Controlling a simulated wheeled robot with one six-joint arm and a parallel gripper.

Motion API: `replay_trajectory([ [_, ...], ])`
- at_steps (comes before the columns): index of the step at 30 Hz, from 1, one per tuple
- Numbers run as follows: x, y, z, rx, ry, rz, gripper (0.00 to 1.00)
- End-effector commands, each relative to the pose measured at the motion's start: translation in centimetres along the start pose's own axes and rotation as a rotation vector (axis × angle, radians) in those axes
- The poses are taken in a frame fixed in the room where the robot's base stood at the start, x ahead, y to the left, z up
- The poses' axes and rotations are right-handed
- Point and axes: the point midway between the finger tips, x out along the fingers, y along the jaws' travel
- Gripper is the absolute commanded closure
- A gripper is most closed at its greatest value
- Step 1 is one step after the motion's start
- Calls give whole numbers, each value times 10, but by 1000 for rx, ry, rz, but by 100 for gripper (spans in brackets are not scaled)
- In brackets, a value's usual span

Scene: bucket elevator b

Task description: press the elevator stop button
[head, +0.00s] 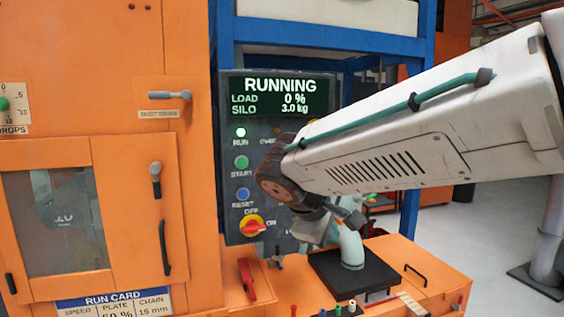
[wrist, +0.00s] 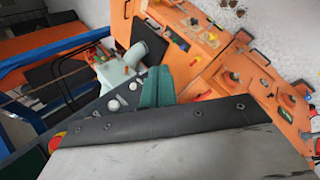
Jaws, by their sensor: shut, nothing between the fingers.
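The dark control panel (head: 230,180) stands upright left of centre in the head view. Its screen (head: 278,97) reads RUNNING, load 0 %, silo 3.0 kg. The RUN lamp (head: 240,132) is lit. My arm covers the panel's right part; no stop button shows there. My gripper (wrist: 158,86) has teal fingers and is shut and empty in the wrist view. In the head view it is mostly hidden below my wrist, near the panel's lower right.
An orange machine cabinet (head: 90,60) with a windowed door fills the left. Blue frame posts (head: 412,195) stand behind the panel. Below, an orange bench carries a black plate (head: 380,272) with a pale green spout (head: 351,250). Grey floor (head: 490,235) is free at right.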

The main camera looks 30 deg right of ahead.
Motion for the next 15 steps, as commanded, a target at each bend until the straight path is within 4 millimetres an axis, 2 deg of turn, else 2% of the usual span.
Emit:
replay_trajectory([
  [1, 4, 26, -21, -87, -8, 107, 100],
  [3, 6, 60, -49, -203, -11, 253, 100],
  [6, 4, 96, -87, -349, -12, 427, 100],
  [10, -1, 122, -125, -483, -11, 578, 100],
  [12, -3, 130, -138, -527, -10, 626, 100],
  [15, -5, 134, -146, -557, -9, 661, 100],
])
